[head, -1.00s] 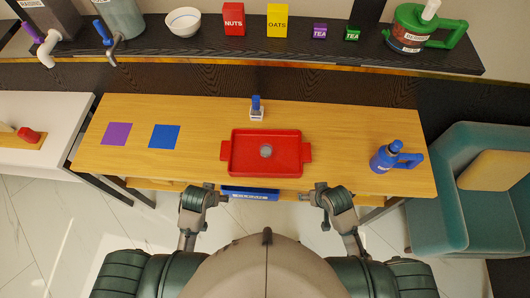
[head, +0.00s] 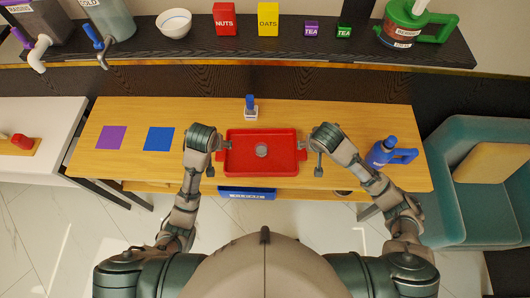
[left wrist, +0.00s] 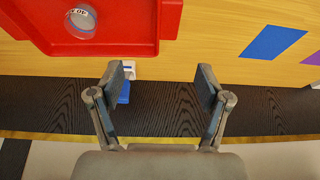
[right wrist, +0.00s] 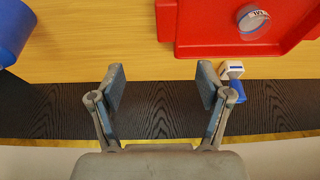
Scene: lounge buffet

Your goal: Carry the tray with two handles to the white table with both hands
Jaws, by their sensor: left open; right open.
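The red tray (head: 285,142) lies flat on the wooden table, with a small grey round container (head: 261,150) in it. My left gripper (head: 217,156) is open beside the tray's left handle; in the left wrist view that handle (left wrist: 170,18) lies ahead of the spread fingers (left wrist: 160,82). My right gripper (head: 310,157) is open beside the right handle; in the right wrist view that handle (right wrist: 165,20) lies ahead of the empty fingers (right wrist: 160,82). The white table (head: 52,120) stands at the far left, partly out of view.
On the wooden table (head: 355,115) are a purple square (head: 111,137), a blue square (head: 160,139), a small blue-and-white item (head: 251,108) behind the tray and a blue jug (head: 390,153) near my right arm. A dark shelf (head: 290,45) runs behind. A teal armchair (head: 440,190) stands right.

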